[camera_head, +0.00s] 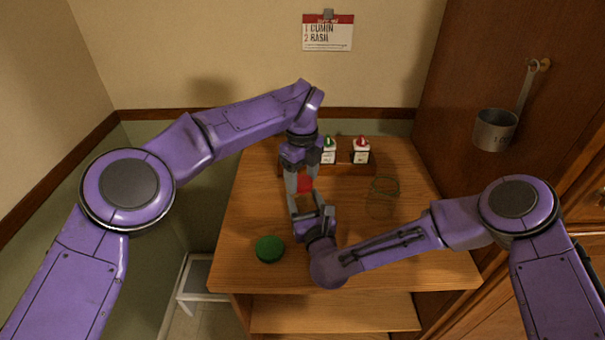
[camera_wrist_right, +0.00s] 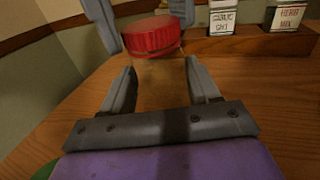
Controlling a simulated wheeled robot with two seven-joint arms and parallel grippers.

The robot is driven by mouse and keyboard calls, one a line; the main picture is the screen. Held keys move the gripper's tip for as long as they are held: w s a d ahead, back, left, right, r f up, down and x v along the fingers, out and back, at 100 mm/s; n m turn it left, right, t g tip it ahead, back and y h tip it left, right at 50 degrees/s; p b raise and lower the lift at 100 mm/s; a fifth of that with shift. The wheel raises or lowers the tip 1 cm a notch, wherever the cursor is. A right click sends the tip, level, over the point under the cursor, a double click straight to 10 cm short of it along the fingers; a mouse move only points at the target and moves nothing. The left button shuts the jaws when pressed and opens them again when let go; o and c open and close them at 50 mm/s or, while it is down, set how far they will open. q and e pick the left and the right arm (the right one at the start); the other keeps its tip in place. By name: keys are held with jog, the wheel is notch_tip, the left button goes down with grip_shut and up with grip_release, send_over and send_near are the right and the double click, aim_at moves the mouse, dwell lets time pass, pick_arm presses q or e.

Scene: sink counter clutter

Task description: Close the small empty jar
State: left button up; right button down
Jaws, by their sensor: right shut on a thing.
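The small jar (camera_wrist_right: 160,85) looks clear and empty in the right wrist view, standing between the fingers of my right gripper (camera_wrist_right: 163,88). My right gripper is shut on it; it also shows in the head view (camera_head: 312,206). A red lid (camera_wrist_right: 152,37) is at the top of the jar and also shows in the head view (camera_head: 305,184). Whether it is seated or only resting there, I cannot tell. My left gripper (camera_head: 301,187) reaches down from above with its fingers on either side of the lid. Whether they grip it is unclear.
A green lid (camera_head: 270,249) lies near the table's front left. A clear jar with a greenish rim (camera_head: 385,186) stands at right. A wooden rack (camera_head: 370,169) with small labelled bottles is at the back. A metal cup (camera_head: 495,130) hangs on the right wall.

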pick_arm(q)
jog(key=c, duration=0.7)
jog(key=m, duration=0.6)
jog(key=shift+m, duration=0.4)
jog(key=m, duration=0.4)
jog(key=shift+m, duration=0.3)
jog(key=o, duration=1.2)
notch_tip(320, 180, up, 12)
